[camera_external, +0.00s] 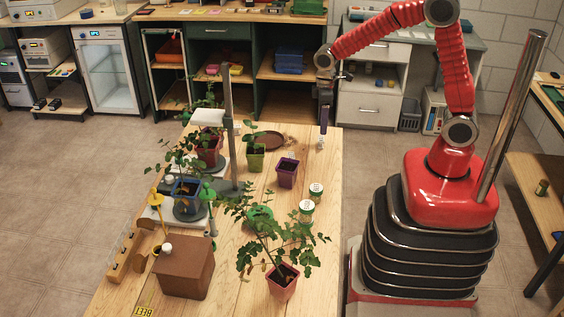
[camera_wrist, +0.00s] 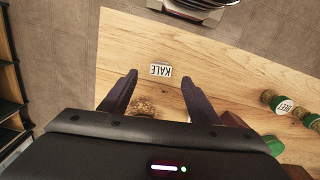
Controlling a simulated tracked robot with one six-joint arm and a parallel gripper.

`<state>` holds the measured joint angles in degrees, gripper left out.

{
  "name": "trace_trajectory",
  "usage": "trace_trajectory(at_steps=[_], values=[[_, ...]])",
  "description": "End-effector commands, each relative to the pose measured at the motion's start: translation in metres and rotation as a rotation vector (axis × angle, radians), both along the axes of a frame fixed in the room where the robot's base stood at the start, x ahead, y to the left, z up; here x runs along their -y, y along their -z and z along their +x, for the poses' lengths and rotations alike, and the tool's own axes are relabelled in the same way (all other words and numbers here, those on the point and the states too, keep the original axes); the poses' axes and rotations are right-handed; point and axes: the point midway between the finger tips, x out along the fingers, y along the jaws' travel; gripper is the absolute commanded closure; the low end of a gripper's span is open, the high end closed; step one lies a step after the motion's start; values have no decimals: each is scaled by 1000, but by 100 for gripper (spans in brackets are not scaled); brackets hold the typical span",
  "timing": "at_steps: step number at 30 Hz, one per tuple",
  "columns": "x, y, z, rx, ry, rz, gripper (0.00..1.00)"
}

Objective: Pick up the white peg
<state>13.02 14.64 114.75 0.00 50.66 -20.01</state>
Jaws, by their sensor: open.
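My gripper (camera_external: 323,128) points down above the far end of the wooden table, empty. In the wrist view its two dark fingers (camera_wrist: 157,88) are spread apart, with a white card (camera_wrist: 160,70) reading KALE just past their tips. A small white thing (camera_external: 320,143) is just below the gripper in the external view. I cannot tell whether it is a peg or the card. Another small white knob (camera_external: 168,247) is on top of the brown box (camera_external: 184,272), and one more white knob (camera_external: 169,179) shows by the blue pot (camera_external: 187,202).
A purple pot (camera_external: 287,174) and two green jars with white lids (camera_external: 316,188) stand on the table near the gripper. A pink pot (camera_external: 283,284) with a leafy plant stands in front. A metal post (camera_external: 229,130) rises at the left. The right table edge is mostly clear.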

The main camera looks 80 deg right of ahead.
Motion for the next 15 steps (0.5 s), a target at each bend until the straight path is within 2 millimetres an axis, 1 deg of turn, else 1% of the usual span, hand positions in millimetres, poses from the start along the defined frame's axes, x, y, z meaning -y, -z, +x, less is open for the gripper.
trace_trajectory(at_steps=[1, 3, 6, 9, 15], values=[[0, 9, 0, -2, 0, 1, 44], [0, 18, 0, -2, 0, 1, 44], [0, 27, 0, -1, 0, 0, 44], [0, 31, 0, 1, 0, 0, 44], [0, 31, 0, 1, 0, 0, 44]])
